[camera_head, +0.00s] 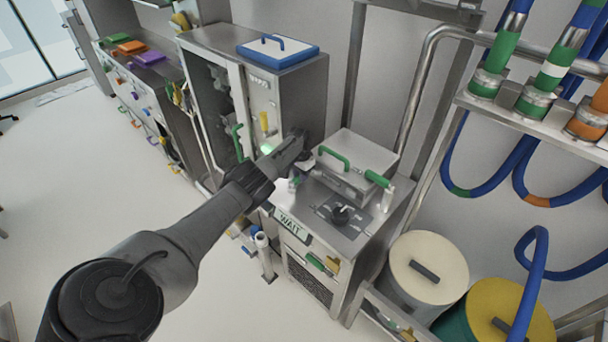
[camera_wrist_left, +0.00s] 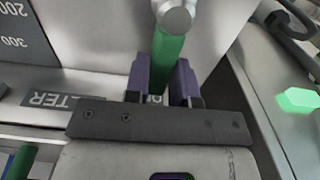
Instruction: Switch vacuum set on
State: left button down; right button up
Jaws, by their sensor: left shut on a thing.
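My left gripper (camera_head: 304,150) reaches in from the lower left to the back left corner of a steel unit (camera_head: 322,208). In the left wrist view its two fingers (camera_wrist_left: 163,84) are shut on a green handle (camera_wrist_left: 167,55) with a round metal end. I cannot tell which part is the vacuum set's switch. My right gripper is in neither view.
A lidded box (camera_head: 357,165) with green handles sits on the unit. A tall steel cabinet (camera_head: 287,107) with a blue-edged lid (camera_head: 278,50) stands behind. Two drums, cream (camera_head: 428,268) and yellow (camera_head: 497,318), stand at right below blue hoses (camera_head: 575,272). The floor at left is clear.

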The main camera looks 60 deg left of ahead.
pick_arm(q)
jog(key=shift+r, duration=0.1)
jog(key=c, duration=1)
grip_release()
jog(key=shift+o, duration=0.2)
jog(key=shift+r+p, duration=0.45)
jog(key=shift+r, duration=0.05)
notch_tip(320, 180, up, 5)
jog(key=p, duration=0.2)
jog(key=shift+a+f+p, duration=0.1)
jog(key=shift+p, duration=0.3)
notch_tip(320, 180, up, 8)
jog(key=p, duration=0.1)
